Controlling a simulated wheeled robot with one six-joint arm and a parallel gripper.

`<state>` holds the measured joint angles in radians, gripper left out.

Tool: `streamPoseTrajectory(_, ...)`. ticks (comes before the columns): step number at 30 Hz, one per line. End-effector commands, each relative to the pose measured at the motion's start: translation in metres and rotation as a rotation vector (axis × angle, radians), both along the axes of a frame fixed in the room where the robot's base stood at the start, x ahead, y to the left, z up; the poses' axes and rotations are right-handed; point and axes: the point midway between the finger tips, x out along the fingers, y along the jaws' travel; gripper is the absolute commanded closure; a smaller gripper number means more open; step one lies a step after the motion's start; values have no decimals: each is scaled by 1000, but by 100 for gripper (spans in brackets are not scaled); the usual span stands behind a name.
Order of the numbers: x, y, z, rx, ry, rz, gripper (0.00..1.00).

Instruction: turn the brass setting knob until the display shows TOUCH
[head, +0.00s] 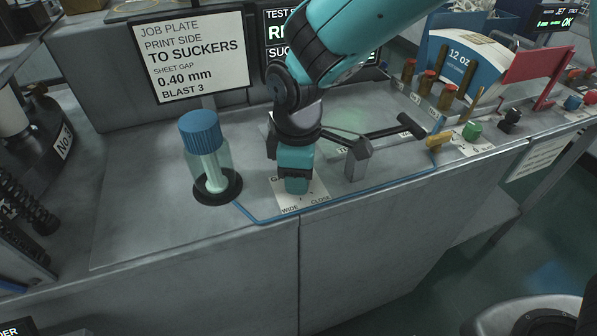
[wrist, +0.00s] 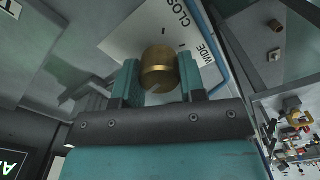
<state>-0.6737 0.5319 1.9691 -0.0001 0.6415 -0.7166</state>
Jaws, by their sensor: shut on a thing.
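The brass setting knob (wrist: 158,68) shows in the wrist view, between the two teal fingers of my gripper (wrist: 160,82). My gripper is shut on the knob. In the head view my gripper (head: 295,184) points down at the white dial plate (head: 313,200), and its fingers hide the knob. The plate reads WIDE and CLOSE, and it also shows behind the knob in the wrist view (wrist: 128,40). The display (head: 276,32) stands behind my arm. Only parts such as "TEST", "RE" and "SUC" are readable; the rest is hidden.
A blue-capped clear jar (head: 203,150) stands close left of my gripper. A grey post with a black-handled lever (head: 358,158) stands close right. A blue tube (head: 330,203) runs along the bench front. A job plate sign (head: 200,58) stands behind. Copper-topped posts (head: 428,82) stand farther right.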

Motion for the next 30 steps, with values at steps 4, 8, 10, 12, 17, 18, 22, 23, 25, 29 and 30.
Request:
streamPoseTrajectory(4, 1, 0, 1, 1, -2, 0, 37)
streamPoseTrajectory(8, 0, 0, 1, 1, -1, 0, 37)
streamPoseTrajectory(10, 0, 0, 0, 1, -1, 1, 37)
streamPoseTrajectory(12, 0, 0, 1, 1, -1, 1, 37)
streamPoseTrajectory(17, 1, 1, 15, 3, -5, 1, 37)
streamPoseTrajectory(18, 1, 1, 22, 4, -6, 1, 37)
streamPoseTrajectory(22, 1, 1, 51, 5, -7, 1, 37)
streamPoseTrajectory(23, 1, 1, 60, 6, -8, 1, 37)
streamPoseTrajectory(25, 1, 1, 78, 6, -8, 1, 37)
streamPoseTrajectory(29, 1, 1, 111, 5, -7, 1, 37)
streamPoseTrajectory(30, 1, 0, 121, 5, -6, 0, 37)
